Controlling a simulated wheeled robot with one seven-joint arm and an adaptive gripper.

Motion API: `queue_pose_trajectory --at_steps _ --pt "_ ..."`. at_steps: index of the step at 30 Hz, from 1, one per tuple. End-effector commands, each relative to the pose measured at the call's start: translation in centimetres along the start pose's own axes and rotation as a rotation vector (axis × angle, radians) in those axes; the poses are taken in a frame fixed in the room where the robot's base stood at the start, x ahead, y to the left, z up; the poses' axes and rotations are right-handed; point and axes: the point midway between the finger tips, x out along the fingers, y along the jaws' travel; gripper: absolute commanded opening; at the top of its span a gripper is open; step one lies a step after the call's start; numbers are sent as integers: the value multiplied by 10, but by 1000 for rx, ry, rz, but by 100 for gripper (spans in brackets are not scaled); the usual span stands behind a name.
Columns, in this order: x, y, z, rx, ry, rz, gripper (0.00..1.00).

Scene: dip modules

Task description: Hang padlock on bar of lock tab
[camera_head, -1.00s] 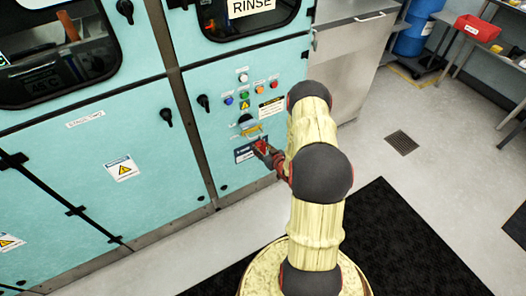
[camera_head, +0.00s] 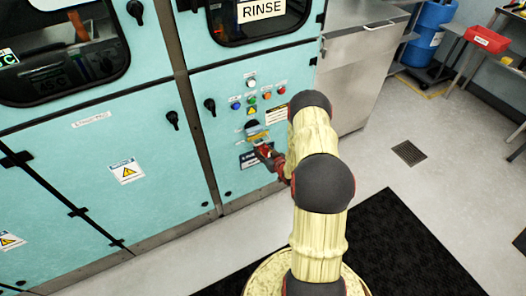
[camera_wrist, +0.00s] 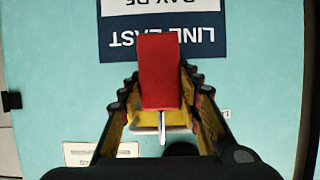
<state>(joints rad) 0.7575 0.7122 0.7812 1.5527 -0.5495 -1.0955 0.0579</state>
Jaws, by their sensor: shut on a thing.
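My gripper (camera_wrist: 159,95) is shut on a red padlock (camera_wrist: 159,65), one finger on each side of its body. The padlock's silver shackle (camera_wrist: 162,127) points toward the bottom of the wrist view, where the panel's lettering is upside down. A yellow lock tab (camera_wrist: 177,129) shows behind the shackle, partly hidden by the padlock and fingers. I cannot tell whether the shackle touches or encircles its bar. In the head view, my gripper (camera_head: 266,152) is just below the yellow lock tab (camera_head: 258,136) on the teal panel; the padlock is small and partly hidden there.
A dark blue label (camera_wrist: 118,42) sits beside the padlock on the panel. Coloured buttons (camera_head: 253,98) are above the lock tab. Black door handles (camera_head: 210,106) stick out to the left. A steel cabinet (camera_head: 352,75) stands right of the machine. The floor has a black mat (camera_head: 385,250).

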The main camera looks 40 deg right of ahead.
Motion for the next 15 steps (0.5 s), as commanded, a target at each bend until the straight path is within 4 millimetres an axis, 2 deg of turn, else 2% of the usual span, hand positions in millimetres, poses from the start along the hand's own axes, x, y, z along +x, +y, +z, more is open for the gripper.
queue_pose_trajectory --at_steps 5,6,15 --pt "0 0 -1 0 1 0 5" --pt "0 0 -1 0 1 0 36" --pt "0 0 0 0 1 0 53"
